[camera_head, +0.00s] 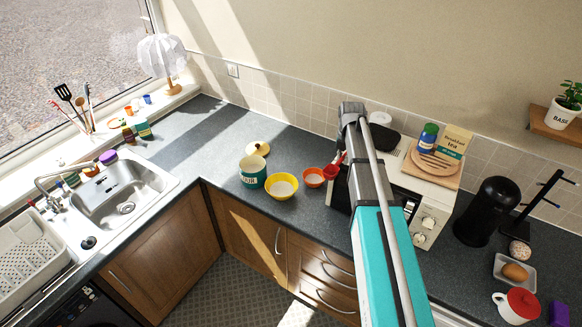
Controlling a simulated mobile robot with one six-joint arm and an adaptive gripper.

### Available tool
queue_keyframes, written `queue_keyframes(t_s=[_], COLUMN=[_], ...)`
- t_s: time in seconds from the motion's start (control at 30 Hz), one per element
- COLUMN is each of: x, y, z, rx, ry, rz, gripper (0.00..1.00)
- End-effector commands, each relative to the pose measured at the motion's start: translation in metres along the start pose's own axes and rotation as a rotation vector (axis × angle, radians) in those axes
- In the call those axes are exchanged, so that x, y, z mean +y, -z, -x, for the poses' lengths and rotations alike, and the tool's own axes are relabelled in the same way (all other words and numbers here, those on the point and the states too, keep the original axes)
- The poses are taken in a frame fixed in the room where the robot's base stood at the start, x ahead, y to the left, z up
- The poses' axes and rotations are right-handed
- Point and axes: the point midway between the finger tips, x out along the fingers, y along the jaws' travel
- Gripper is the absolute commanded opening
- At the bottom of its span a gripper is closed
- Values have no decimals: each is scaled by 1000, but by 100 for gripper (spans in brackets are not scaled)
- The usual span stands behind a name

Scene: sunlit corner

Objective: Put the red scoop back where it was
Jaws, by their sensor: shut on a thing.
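The red scoop (335,162) shows just left of my arm, above the counter and close to the right side of a small orange bowl (313,177) with pale contents. My gripper (345,153) is mostly hidden behind my arm. It is shut on the red scoop, whose upper end runs in behind the arm. I cannot tell whether the scoop touches the bowl's rim.
A white microwave (427,222) is under and right of my arm. The counter (215,142) toward the sink is clear.

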Motion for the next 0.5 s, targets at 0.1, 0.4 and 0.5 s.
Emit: queue_keyframes(t_s=[0.1, 0.4, 0.5], x=[-30, -76, -82], y=[38, 96, 103], z=[-12, -64, -81], rx=[0, -1, -1], ry=[-1, -2, -2], rz=[-16, -48, -53], gripper=[0, 0, 0])
